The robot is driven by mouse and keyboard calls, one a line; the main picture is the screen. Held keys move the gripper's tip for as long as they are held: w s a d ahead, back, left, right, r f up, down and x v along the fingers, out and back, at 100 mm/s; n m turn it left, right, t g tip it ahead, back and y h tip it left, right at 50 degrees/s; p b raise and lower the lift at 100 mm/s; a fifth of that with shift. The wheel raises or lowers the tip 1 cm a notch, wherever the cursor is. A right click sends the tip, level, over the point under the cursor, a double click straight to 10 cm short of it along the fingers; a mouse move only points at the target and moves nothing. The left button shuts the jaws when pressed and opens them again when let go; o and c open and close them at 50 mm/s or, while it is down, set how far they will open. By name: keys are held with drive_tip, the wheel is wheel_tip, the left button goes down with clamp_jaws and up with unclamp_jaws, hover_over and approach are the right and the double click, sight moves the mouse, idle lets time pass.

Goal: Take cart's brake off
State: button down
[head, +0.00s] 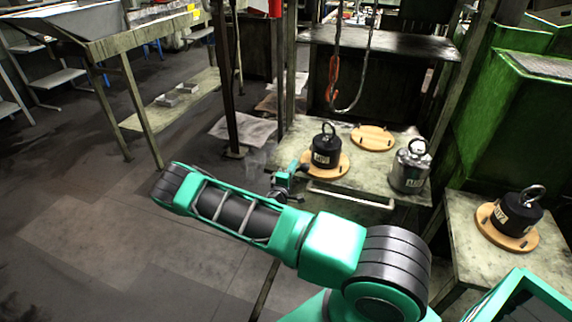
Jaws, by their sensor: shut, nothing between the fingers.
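The low cart (345,178) stands right of centre, with a worn grey-green top and a pale bar handle (350,198) along its near edge. I cannot make out its brake; my arm hides the floor in front of it. My gripper (301,168) is small in view at the cart's near left corner, beyond my upper arm. It is shut and empty, close to the black weight in the picture; I cannot tell whether it touches the cart.
On the cart are a black weight (325,146) on a wooden disc, a steel weight (409,170) and a bare wooden disc (372,138). A chain hook (333,78) hangs above. Another black weight (516,214) sits on a right-hand table (470,245). Floor at left is clear.

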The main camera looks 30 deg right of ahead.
drive_tip(key=shift+s+d+f, duration=0.2)
drive_tip(key=shift+s+f, duration=0.05)
drive_tip(key=shift+f, duration=0.05)
drive_tip(key=v, duration=1)
idle(0.9)
